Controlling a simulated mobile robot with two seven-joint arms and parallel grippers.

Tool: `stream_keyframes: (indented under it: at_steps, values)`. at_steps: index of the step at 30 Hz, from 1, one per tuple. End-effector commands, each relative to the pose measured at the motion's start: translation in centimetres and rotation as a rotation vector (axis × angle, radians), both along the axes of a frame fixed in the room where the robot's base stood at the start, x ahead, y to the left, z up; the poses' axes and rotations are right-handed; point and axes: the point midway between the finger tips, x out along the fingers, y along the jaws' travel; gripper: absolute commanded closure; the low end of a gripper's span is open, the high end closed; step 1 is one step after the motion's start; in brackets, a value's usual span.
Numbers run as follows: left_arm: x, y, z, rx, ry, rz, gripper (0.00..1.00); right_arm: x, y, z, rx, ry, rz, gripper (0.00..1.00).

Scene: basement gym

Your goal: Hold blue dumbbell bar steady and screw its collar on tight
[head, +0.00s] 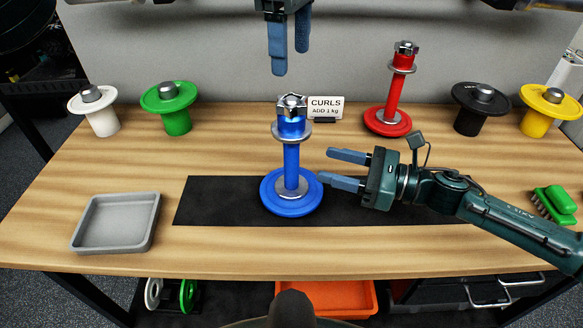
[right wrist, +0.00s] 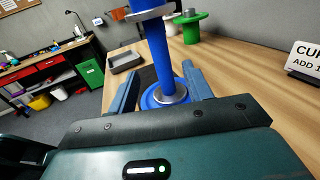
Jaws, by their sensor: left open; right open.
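The blue dumbbell bar (head: 291,165) stands upright on its blue plate on the black mat (head: 215,205). A silver star-shaped collar (head: 291,103) sits at its top end. My left gripper (head: 290,60) is open, pointing down above and slightly left of the collar, apart from it. My right gripper (head: 343,168) is open to the right of the bar, its fingers pointing at it. In the right wrist view the blue bar (right wrist: 158,55) rises between the two fingers (right wrist: 165,88), with its lower plate beyond them; I cannot see contact.
A grey tray (head: 117,222) lies at left. White (head: 100,110) and green (head: 172,107) weights stand back left. A red dumbbell (head: 393,90), black weight (head: 478,108) and yellow weight (head: 545,108) stand back right. A CURLS sign (head: 325,108) stands behind. A green brush (head: 555,203) lies right.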

Motion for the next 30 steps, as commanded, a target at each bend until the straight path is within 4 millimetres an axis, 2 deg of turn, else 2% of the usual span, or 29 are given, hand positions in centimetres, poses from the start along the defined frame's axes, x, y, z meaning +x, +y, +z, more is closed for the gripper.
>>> stream_keyframes:
  at_steps: [1, 6, 12, 18, 27, 30]
  values:
    - [0.0, 0.0, 0.0, 0.0, 0.0, 0.0, 0.35, 0.4, 1.2, 0.2, 0.002, -0.004, 0.004, 0.5]
    - [0.0, 0.0, 0.0, 0.0, 0.0, 0.0, 0.35, 1.5, 4.3, 0.1, 0.002, -0.002, 0.003, 0.5]
    - [0.0, 0.0, 0.0, 0.0, 0.0, 0.0, 0.35, 2.5, 7.0, 0.1, 0.001, 0.0, 0.002, 0.5]
    - [0.0, 0.0, 0.0, 0.0, 0.0, 0.0, 0.35, 2.9, 8.2, 0.0, -0.001, -0.001, 0.0, 0.5]
    - [0.0, 0.0, 0.0, 0.0, 0.0, 0.0, 0.35, 2.9, 8.3, 0.0, -0.001, -0.001, 0.0, 0.5]
    - [0.0, 0.0, 0.0, 0.0, 0.0, 0.0, 0.35, 2.9, 8.3, 0.0, -0.001, 0.0, 0.0, 0.57]
